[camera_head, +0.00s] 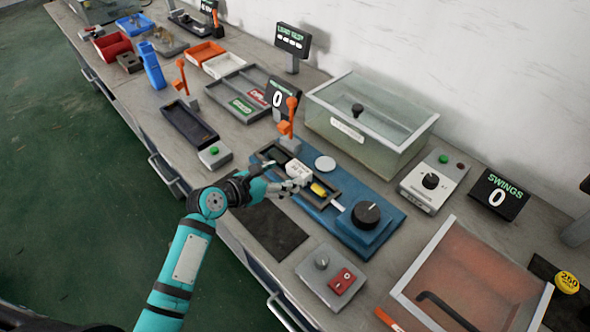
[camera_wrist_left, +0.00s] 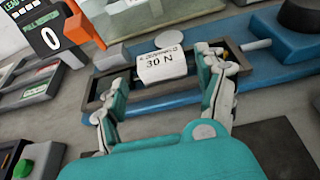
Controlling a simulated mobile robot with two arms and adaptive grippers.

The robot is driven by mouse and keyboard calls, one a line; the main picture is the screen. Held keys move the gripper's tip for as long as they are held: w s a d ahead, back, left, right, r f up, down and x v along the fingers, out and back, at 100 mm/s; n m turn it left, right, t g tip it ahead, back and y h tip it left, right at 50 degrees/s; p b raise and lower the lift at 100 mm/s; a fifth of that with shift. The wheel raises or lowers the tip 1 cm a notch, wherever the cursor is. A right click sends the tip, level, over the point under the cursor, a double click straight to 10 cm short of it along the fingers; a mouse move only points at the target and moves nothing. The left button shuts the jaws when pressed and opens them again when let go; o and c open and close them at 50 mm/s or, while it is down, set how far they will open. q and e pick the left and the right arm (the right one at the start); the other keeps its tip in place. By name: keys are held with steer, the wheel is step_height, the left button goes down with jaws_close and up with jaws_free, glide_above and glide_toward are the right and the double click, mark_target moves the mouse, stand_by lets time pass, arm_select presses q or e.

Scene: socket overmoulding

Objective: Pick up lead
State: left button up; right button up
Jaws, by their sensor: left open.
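My left gripper (camera_head: 283,176) is open above the front edge of a blue fixture (camera_head: 383,205). In the left wrist view its fingers (camera_wrist_left: 164,78) are spread wide, with a white block (camera_wrist_left: 162,66) marked "30 N" beyond and between them. The white block (camera_head: 298,170) sits at the fixture's dark frame; I cannot tell whether a finger touches it. A yellow piece (camera_head: 318,189) lies in the frame to the right of the block. I cannot make out the lead for certain; the gripper may hide part of it. My right gripper is not in view.
A black dial (camera_head: 366,213) stands on the fixture's right end. An orange-handled lever (camera_head: 288,128) and a clear lidded box (camera_head: 368,118) stand behind. A dark mat (camera_head: 268,229) and a red-switch box (camera_head: 332,277) lie in front. An orange-lined tray (camera_head: 470,270) is at right.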

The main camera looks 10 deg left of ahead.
mark_target(297, 169)
arm_select(q)
steer(key=x, duration=0.5)
steer(key=shift+w+d, duration=0.1)
steer(key=shift+w, duration=0.05)
steer(key=c, duration=1)
steer(key=shift+r, duration=0.1)
